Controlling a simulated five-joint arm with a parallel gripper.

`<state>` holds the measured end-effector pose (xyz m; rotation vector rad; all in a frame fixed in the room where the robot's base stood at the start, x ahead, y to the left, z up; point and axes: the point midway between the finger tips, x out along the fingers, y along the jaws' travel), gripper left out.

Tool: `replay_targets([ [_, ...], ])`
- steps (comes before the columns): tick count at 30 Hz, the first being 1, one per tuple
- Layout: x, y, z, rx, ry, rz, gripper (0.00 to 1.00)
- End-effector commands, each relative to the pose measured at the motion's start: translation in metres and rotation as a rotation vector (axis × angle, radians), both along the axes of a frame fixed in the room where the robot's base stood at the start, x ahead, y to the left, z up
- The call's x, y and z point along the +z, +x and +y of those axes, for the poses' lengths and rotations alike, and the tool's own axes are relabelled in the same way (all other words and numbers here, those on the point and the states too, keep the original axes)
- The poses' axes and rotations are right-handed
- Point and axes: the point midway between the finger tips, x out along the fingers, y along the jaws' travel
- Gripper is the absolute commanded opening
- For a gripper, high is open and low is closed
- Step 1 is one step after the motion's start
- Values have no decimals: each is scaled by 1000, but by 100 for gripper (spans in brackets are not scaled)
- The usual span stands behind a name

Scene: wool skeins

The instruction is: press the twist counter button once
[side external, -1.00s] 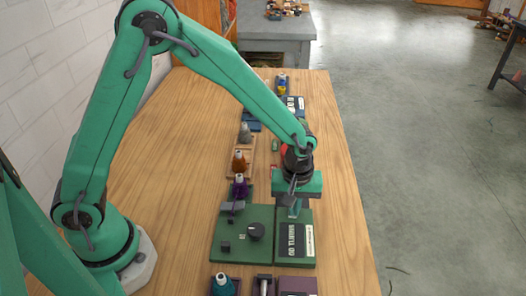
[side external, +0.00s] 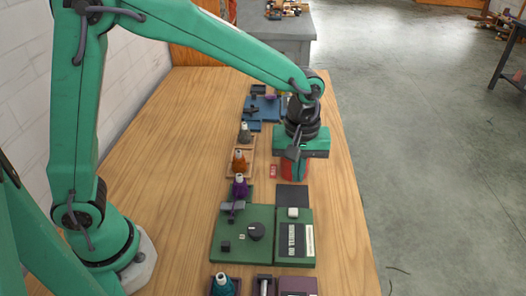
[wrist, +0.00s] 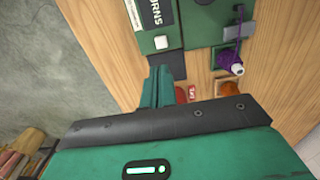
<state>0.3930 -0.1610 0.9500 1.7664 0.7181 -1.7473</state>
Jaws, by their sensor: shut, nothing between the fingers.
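The twist counter is a green box (side external: 270,250) on the table, with a dark display panel (side external: 291,240). A small white button (side external: 293,212) stands at the far end of its right-hand part. The button (wrist: 161,42) also shows uncovered in the wrist view, beside the display panel (wrist: 152,12). My gripper (side external: 296,178) is beyond the counter in the side view, above the table and apart from the button. In the wrist view its green fingers (wrist: 160,74) are together and empty. The display's digits are too small to read surely.
A black knob (side external: 255,231) is on the counter's left part. A purple spool (side external: 240,187) and an orange spool (side external: 239,161) stand to the left. A teal spool (side external: 223,286) is in front. A dark flat pad (side external: 292,196) lies just beyond the button.

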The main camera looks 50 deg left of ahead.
Motion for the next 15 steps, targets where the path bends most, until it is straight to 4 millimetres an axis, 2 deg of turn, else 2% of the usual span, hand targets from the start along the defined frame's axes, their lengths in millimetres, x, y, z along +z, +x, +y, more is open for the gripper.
replay_targets([
  [6,19,0,0,0,0,-1,0],
  [15,22,0,0,0,-1,-1,0],
])
